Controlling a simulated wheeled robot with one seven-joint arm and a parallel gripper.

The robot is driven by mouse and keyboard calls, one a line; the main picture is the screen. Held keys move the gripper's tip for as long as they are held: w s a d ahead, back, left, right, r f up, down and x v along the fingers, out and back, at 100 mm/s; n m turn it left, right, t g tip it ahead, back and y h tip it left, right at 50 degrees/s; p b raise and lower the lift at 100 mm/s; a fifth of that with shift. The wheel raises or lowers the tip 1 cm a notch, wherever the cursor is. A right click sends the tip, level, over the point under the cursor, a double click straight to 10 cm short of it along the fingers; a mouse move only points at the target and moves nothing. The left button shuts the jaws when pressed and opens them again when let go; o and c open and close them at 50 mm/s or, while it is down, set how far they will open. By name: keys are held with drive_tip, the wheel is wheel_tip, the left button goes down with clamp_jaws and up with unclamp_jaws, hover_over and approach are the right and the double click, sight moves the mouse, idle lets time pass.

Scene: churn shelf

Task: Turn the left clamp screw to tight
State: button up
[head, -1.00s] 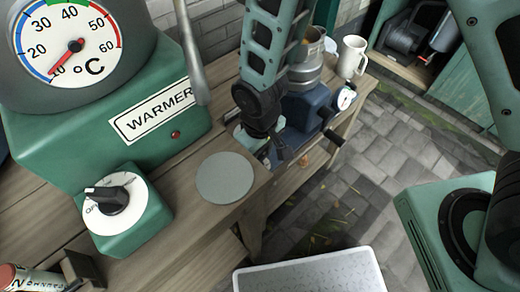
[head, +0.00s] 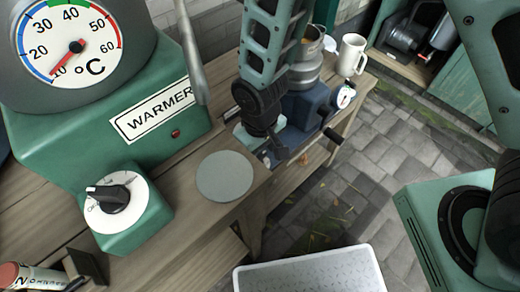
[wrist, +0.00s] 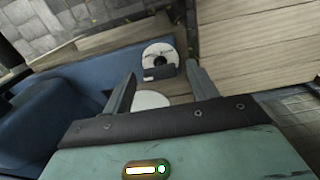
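A white round disc with a dark grip across it (wrist: 160,62), perhaps the clamp screw, shows in the wrist view, ahead of and between my fingertips. My gripper (wrist: 160,82) is open with nothing between its fingers; I cannot tell whether a finger touches the disc. A second pale round surface (wrist: 151,100) lies nearer, between the fingers. The blue machine body (wrist: 60,85) is on the left. In the head view the blue machine (head: 310,108) stands at the bench's far end, and my gripper (head: 268,148) is beside it. My arm hides most of the clamp there.
A green warmer (head: 100,115) with a temperature dial and a knob (head: 112,199) stands at left. A grey round plate (head: 224,177) lies on the bench. A white mug (head: 351,54) and metal can (head: 305,70) stand beyond. A light tray (head: 310,272) is low in front.

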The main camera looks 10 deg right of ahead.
wheel_tip(320, 180, up, 17)
drive_tip(key=p, duration=0.2)
drive_tip(key=shift+r, duration=0.2)
idle(0.5)
wheel_tip(320, 180, up, 10)
drive_tip(key=p, duration=0.6)
hover_over(260, 156)
drive_tip(key=s+d, duration=0.4)
drive_tip(key=s, duration=0.1)
drive_tip(key=s+d+r+n+p, duration=0.1)
drive_tip(key=s+d+r+p, duration=0.2)
drive_tip(key=s+d+r, duration=0.1)
drive_tip(key=shift+s+d+r+y, duration=0.3)
drive_tip(key=shift+s+r, duration=0.5)
drive_tip(key=shift+s, duration=0.4)
